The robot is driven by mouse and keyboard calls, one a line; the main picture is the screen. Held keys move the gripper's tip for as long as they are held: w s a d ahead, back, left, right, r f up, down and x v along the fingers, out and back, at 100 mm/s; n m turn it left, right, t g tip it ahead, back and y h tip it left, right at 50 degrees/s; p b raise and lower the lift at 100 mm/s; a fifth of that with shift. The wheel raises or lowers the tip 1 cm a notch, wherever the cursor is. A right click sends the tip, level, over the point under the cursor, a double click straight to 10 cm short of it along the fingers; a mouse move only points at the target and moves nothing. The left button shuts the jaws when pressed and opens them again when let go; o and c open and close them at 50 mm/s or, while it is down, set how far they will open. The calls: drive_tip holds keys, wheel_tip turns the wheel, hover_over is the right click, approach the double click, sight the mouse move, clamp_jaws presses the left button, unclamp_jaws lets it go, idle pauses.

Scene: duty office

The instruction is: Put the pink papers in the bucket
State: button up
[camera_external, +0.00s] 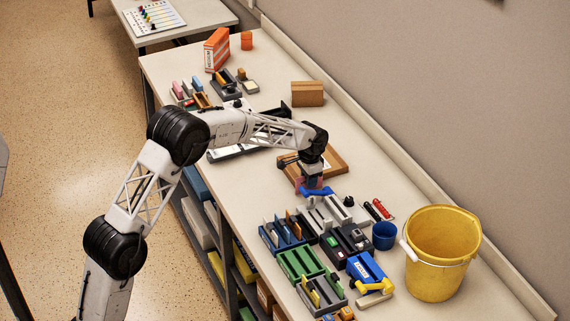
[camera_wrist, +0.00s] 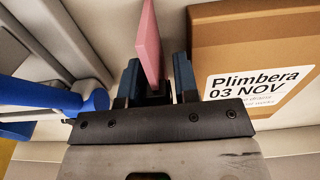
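A thin pink slab, the pink papers (camera_wrist: 149,40), stands between the two dark blue fingers of my gripper (camera_wrist: 157,75) in the wrist view. The fingers are close together on it, and its top end runs out of the picture. In the external view my gripper (camera_external: 311,180) is over the table beside the brown board, with a bit of pink (camera_external: 299,183) showing at its fingers. The yellow bucket (camera_external: 437,265) stands upright at the right end of the table, well to the right of my gripper. Its inside bottom is hidden.
Grey, blue and green organizers (camera_external: 300,262) stand between my gripper and the bucket's left side, with a blue cup (camera_external: 384,236) near the bucket. A blue object (camera_external: 318,191) lies close below my gripper. The labelled brown board (camera_wrist: 240,60) is close on the right.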

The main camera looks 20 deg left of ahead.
clamp_jaws()
drive_tip(key=shift+r, duration=0.2)
drive_tip(key=shift+r, duration=1.45)
drive_tip(key=shift+s+a+r, duration=0.1)
drive_tip(key=shift+s+r, duration=0.1)
drive_tip(key=shift+s, duration=0.1)
drive_tip(key=s+a, duration=0.2)
drive_tip(key=s, duration=0.5)
drive_tip(key=s+a+r, duration=0.1)
drive_tip(key=s+a, duration=0.2)
drive_tip(key=s, duration=0.4)
drive_tip(key=shift+s+a+r, duration=0.15)
drive_tip(key=shift+a+r, duration=0.05)
drive_tip(key=shift+a, duration=0.05)
